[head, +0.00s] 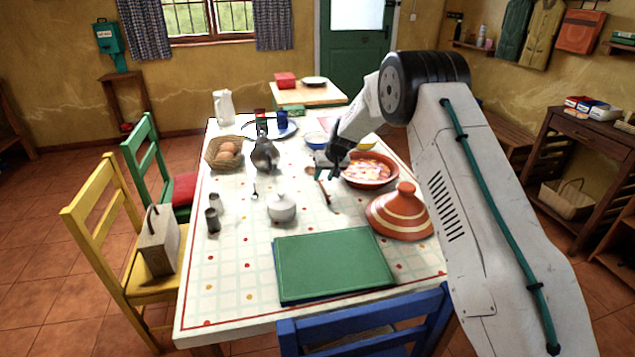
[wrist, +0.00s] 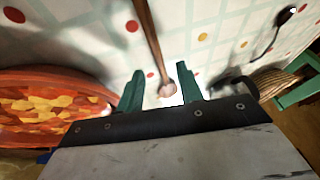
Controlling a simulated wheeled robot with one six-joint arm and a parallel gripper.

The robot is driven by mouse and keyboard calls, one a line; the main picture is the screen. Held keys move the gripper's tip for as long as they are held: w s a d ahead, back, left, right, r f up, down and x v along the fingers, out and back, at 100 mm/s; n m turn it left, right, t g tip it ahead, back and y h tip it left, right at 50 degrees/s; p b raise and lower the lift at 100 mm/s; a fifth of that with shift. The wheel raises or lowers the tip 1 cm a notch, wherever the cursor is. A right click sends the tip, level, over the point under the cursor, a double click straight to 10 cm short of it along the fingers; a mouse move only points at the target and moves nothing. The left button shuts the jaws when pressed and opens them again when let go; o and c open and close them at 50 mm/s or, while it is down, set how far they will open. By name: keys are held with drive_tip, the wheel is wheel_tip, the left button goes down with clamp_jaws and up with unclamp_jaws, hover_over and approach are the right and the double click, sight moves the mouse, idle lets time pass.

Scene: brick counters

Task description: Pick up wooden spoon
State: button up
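The wooden spoon (head: 325,193) lies on the checked tablecloth, left of the terracotta dish, with part of it hidden behind my gripper. In the wrist view the wooden spoon (wrist: 150,40) runs down from the top edge, and its rounded pale end lies between my two green fingers. My gripper (wrist: 160,70) is open, with one finger on each side of the spoon and a gap on both sides. In the head view my gripper (head: 326,175) is just over the spoon. I cannot tell its exact height above the cloth.
The terracotta dish of food (head: 370,182) is close to the right of my gripper. A striped tagine lid (head: 402,213), a white lidded pot (head: 282,207) and a dark coffee pot (head: 265,157) stand nearby. A green book (head: 335,265) lies toward the front.

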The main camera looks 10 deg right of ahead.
drive_tip(key=x, duration=0.3)
drive_tip(key=shift+w+f, duration=0.15)
drive_tip(key=shift+f, duration=0.2)
clamp_jaws()
drive_tip(key=shift+r, duration=0.45)
wheel_tip(320, 180, up, 3)
drive_tip(key=shift+f, duration=0.1)
drive_tip(key=s, duration=0.5)
drive_tip(key=s+r, duration=0.1)
drive_tip(key=s, duration=1)
drive_tip(key=shift+a+r, duration=0.15)
drive_tip(key=shift+a, duration=0.2)
